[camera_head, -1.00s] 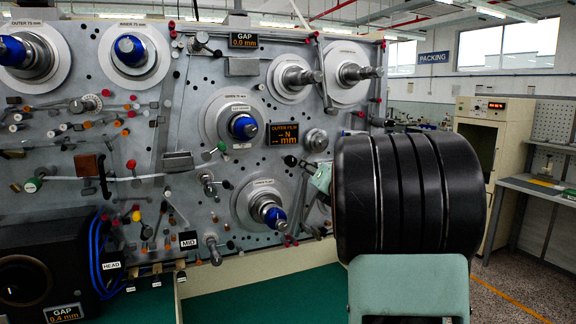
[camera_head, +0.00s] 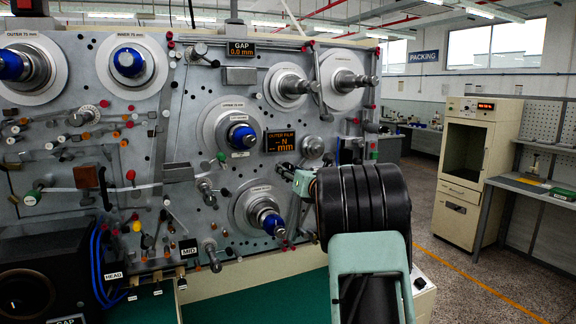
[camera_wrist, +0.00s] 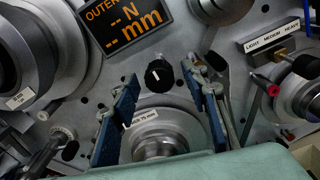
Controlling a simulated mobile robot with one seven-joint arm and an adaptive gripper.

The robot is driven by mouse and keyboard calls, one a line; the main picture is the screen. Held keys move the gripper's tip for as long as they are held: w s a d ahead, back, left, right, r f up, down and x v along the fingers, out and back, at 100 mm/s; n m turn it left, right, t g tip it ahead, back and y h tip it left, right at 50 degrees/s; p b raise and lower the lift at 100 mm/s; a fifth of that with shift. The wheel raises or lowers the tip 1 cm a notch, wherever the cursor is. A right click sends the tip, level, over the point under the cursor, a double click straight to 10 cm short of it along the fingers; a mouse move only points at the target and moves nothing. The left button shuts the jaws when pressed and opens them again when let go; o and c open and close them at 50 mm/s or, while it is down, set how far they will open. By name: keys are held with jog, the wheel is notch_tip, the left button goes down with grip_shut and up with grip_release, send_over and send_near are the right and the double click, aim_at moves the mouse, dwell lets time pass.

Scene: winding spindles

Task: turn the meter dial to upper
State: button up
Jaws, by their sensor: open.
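The meter dial (camera_wrist: 158,75) is a small round black knob with a white mark pointing to the upper left in the wrist view. It sits on the grey panel below the dark meter display (camera_wrist: 125,22), which shows orange "N" and "mm". The display also shows in the head view (camera_head: 280,141). My gripper (camera_wrist: 161,70) is open, with one blue-padded finger on each side of the dial in the picture. I see no finger touching it, and the depth gap is unclear. In the head view my gripper (camera_head: 298,178) is close to the panel, partly hidden by my arm.
A spindle (camera_wrist: 160,148) marked 75 mm lies below the dial. A light/medium/heavy selector (camera_wrist: 272,48) with a lever is at the right. A large spindle (camera_head: 240,137) is left of the dial.

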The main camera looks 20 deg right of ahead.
jog(key=shift+w, duration=0.95)
jog(key=shift+c, duration=0.6)
grip_shut()
